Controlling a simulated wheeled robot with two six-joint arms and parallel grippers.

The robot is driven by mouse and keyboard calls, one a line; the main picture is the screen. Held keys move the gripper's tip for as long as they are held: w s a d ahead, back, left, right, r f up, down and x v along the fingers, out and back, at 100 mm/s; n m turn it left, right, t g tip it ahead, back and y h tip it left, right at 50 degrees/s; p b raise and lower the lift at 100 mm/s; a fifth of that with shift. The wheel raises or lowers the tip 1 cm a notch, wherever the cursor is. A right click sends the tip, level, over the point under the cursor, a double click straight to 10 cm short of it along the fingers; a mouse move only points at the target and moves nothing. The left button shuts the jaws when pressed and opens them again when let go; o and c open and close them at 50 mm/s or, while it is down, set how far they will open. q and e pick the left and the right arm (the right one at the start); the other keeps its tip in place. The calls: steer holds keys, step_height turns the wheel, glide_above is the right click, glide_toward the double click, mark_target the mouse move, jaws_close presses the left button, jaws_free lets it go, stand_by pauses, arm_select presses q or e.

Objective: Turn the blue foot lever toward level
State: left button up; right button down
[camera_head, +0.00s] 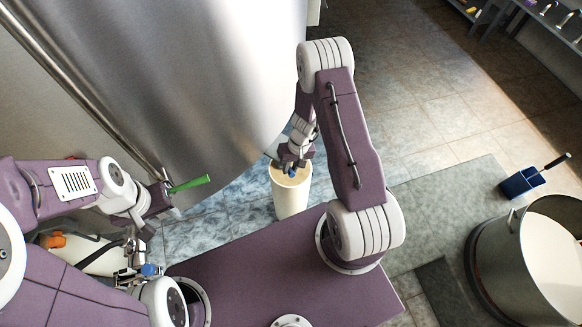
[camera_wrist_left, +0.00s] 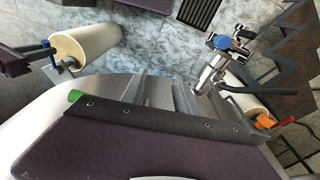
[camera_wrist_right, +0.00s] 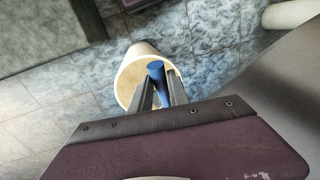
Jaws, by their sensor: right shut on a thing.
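The blue foot lever (camera_head: 292,172) is at the end of a cream cylindrical tank foot (camera_head: 290,192) below the steel tank. My right gripper (camera_head: 297,160) is shut on the lever. In the right wrist view the lever (camera_wrist_right: 157,72) stands between the fingers, in front of the foot's round end (camera_wrist_right: 135,70); its tilt is hard to judge. In the left wrist view the lever (camera_wrist_left: 38,52) sticks out beside the foot (camera_wrist_left: 85,47). My left gripper (camera_wrist_left: 163,88) has its fingers apart, empty, near the tank's side.
The steel tank (camera_head: 190,80) fills the upper left. A green handle (camera_head: 190,184) is near my left wrist. A metal valve (camera_wrist_left: 210,70) with a blue knob and an orange part (camera_head: 52,240) are lower left. A large pot (camera_head: 505,260) and blue holder (camera_head: 522,181) stand right.

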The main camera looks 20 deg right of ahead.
steer(key=shift+w, duration=0.1)
steer(key=c, duration=1.3)
jaws_free()
steer(key=shift+o, duration=0.2)
steer(key=shift+r, duration=0.15)
step_height(320, 180, up, 9)
steer(key=d+p, duration=0.1)
steer(key=p, duration=0.2)
steer(key=shift+d, duration=0.35)
